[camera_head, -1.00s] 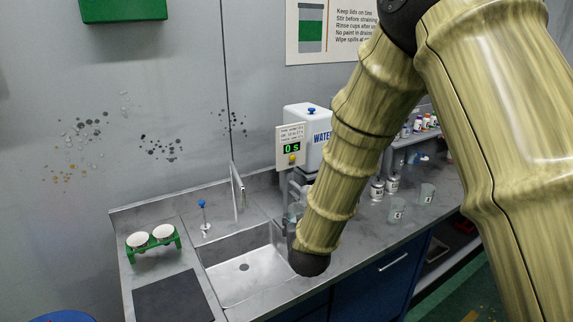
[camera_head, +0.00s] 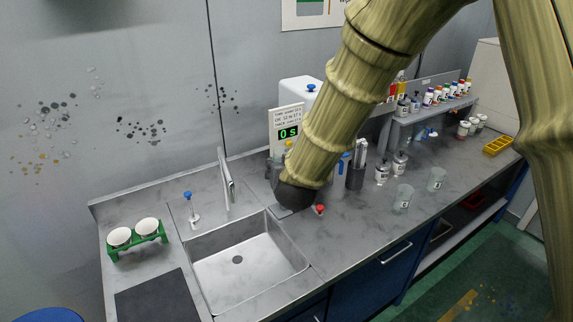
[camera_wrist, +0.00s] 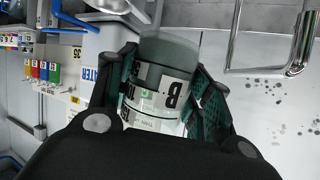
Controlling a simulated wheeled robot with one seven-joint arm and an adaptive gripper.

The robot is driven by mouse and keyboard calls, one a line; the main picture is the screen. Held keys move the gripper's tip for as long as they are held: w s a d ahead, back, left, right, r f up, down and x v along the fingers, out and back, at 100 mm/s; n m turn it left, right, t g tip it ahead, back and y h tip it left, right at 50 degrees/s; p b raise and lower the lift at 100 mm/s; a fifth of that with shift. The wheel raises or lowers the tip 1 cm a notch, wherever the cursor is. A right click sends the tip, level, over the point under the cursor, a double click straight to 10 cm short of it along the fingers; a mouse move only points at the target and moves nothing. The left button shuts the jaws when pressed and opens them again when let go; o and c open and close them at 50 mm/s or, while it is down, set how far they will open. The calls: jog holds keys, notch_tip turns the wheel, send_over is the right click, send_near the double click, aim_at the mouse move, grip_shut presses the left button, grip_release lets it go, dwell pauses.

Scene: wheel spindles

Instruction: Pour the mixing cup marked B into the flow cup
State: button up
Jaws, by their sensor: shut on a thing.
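In the wrist view, my gripper (camera_wrist: 160,82) is shut on a clear mixing cup (camera_wrist: 170,52) marked with a black B. Its dark green fingers press on both sides of the cup, and the printed label faces the camera. Whether any liquid is inside is unclear. In the head view, my arm hides most of the gripper and the held cup, near the timer sign (camera_head: 289,125), which reads 0 s. I cannot make out the flow cup; the area below the timer is largely covered by my arm.
A steel sink (camera_head: 247,262) with a tall tap (camera_head: 226,180) lies left of my arm. Two clear cups (camera_head: 403,195) (camera_head: 437,178) and labelled jars (camera_head: 382,173) stand to the right. A green rack (camera_head: 137,240) holds white cups at far left. The right-front counter is fairly clear.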

jog(key=shift+s+r, duration=0.2)
jog(key=shift+s, duration=0.15)
jog(key=shift+w+f+m, duration=0.1)
jog(key=shift+f+m, duration=0.1)
jog(key=shift+m, duration=0.1)
jog(key=w+f, duration=0.1)
jog(key=w+f+g, duration=0.1)
jog(key=shift+w+a+f+m+y, duration=0.1)
jog(key=shift+w+f+m+y, duration=0.05)
jog(key=shift+w+m+y, duration=0.2)
jog(key=shift+w+f, duration=0.1)
jog(key=shift+s+m+g+y+b, duration=0.35)
jog(key=shift+s+m+g+y, duration=0.15)
jog(key=shift+s, duration=0.45)
jog(key=shift+f, duration=0.1)
jog(key=shift+w+f+m+g+y+b, duration=0.25)
jog(key=shift+w+f+m+g+b, duration=0.3)
jog(key=shift+f, duration=0.35)
jog(key=shift+w+f, duration=0.15)
jog(key=shift+s+d+f+y+b, duration=0.15)
jog(key=shift+s+d+y+b, duration=0.05)
jog(key=shift+s+y+b, duration=0.25)
jog(key=shift+w+f+m+g+y+b, duration=0.15)
jog(key=shift+f+m+g+y+b, duration=0.4)
jog(key=shift+m, duration=0.25)
